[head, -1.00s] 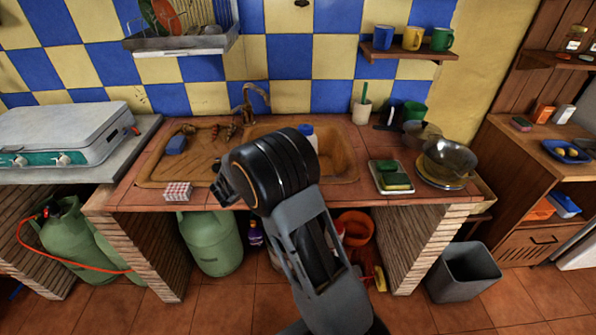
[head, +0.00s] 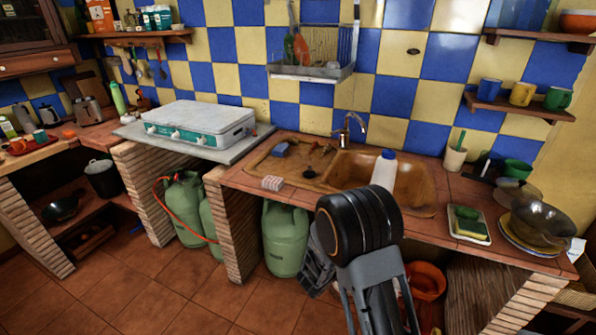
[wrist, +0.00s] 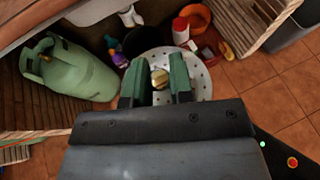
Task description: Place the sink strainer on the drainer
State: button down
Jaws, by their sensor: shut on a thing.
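The sink strainer (wrist: 147,62) is a pale round disc with small holes and a brassy knob, seen in the wrist view. My gripper (wrist: 160,82) is shut on its knob between two green fingers. In the head view my gripper hangs in front of the counter, and my arm hides the strainer. The brown ridged drainer (head: 262,165) is the left part of the sink unit, up and left of my gripper. A blue sponge (head: 281,149) and small dark items lie on it. The basin (head: 411,187) is to its right.
A white bottle (head: 384,170) stands by the basin. A wall rack (head: 312,72) hangs above. Green gas bottles (head: 286,238) stand below the counter. Floor in front is clear.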

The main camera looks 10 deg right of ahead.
aim_at(289, 170)
jog(key=u, duration=3.3)
jog(key=k, duration=0.85)
jog(key=z, duration=2)
jog(key=i, duration=0.85)
jog(key=u, duration=0.05)
